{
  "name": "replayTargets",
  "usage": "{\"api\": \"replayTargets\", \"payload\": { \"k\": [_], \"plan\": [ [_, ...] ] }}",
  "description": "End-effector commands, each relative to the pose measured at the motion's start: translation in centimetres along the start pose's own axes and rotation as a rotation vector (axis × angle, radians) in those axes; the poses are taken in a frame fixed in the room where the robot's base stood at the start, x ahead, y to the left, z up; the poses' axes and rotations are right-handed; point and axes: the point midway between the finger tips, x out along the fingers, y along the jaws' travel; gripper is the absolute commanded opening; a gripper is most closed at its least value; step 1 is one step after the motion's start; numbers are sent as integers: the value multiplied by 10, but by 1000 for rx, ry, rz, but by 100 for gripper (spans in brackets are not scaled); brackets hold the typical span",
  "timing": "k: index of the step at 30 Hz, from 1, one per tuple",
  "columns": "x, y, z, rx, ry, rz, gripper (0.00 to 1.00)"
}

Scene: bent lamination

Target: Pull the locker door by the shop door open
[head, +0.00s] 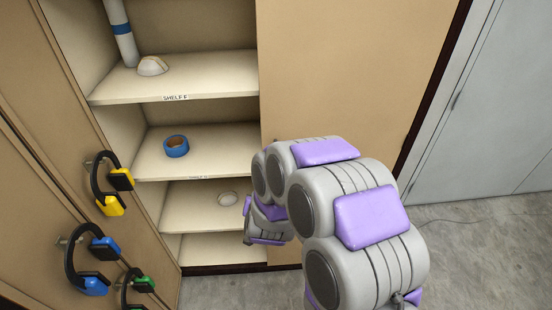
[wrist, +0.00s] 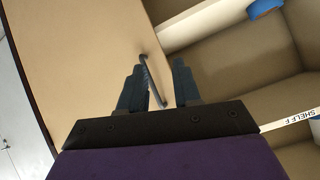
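The locker door (head: 335,75) is a plain tan panel at the right of the open shelves, beside the grey shop door (head: 490,110). It also shows as the tan panel (wrist: 80,55) in the wrist view. A thin dark handle (wrist: 152,80) on it lies between my gripper's two fingers (wrist: 158,66), closer to the left finger. The fingers are apart, with a gap at the right finger; I cannot tell whether the left one touches the handle. In the head view my arm hides the handle, and the fingertips do not show clearly.
Several headsets, one yellow (head: 110,184), hang on the tan panel at left. Grey concrete floor (head: 480,240) is clear at right, except a thin cable.

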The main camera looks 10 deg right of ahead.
Motion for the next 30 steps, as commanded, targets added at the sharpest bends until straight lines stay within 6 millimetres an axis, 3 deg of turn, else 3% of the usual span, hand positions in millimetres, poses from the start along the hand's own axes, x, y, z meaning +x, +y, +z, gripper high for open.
{"api": "replayTargets", "payload": {
  "k": [6,15,22,30],
  "plan": [
    [23,12,1,-56,254,77,32],
    [16,29,-4,-190,564,129,32],
    [11,34,-10,-224,643,132,32],
    [27,34,-14,-218,640,136,32]
  ]
}}
